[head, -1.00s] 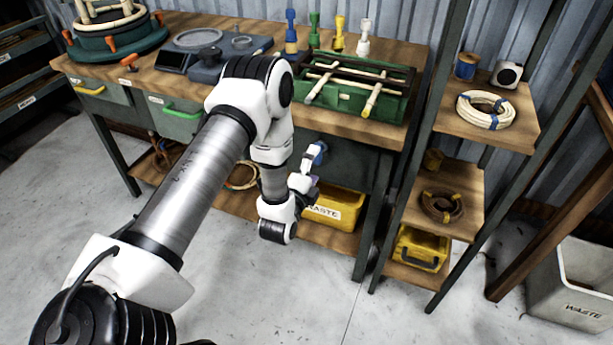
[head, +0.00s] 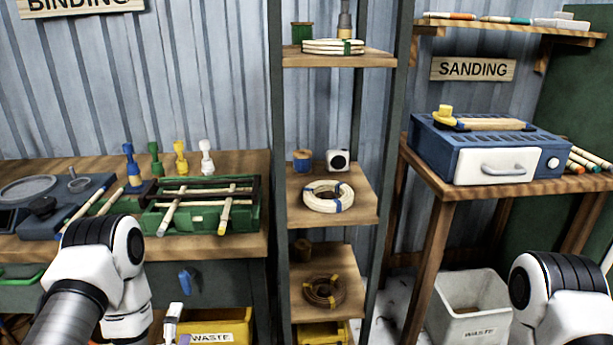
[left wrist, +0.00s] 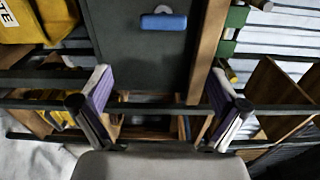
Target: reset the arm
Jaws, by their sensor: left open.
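My left arm (head: 70,310) comes in at the lower left of the head view, with its white and black elbow in front of the binding bench. My left gripper (head: 176,326) is only partly in view at the bottom edge, below the blue drawer handle (head: 185,280). In the left wrist view the gripper (left wrist: 163,108) is open, its two purple-padded fingers wide apart with nothing between them. The blue handle (left wrist: 163,21) lies beyond the fingers there. A joint of my right arm (head: 555,290) shows at the lower right; its gripper is out of view.
The binding bench (head: 255,165) holds a green jig (head: 165,218) with rattan sticks. A shelf rack (head: 395,130) with coils stands in the middle. The sanding table (head: 405,150) carries a blue machine (head: 440,155). A white waste bin (head: 470,300) stands beneath it.

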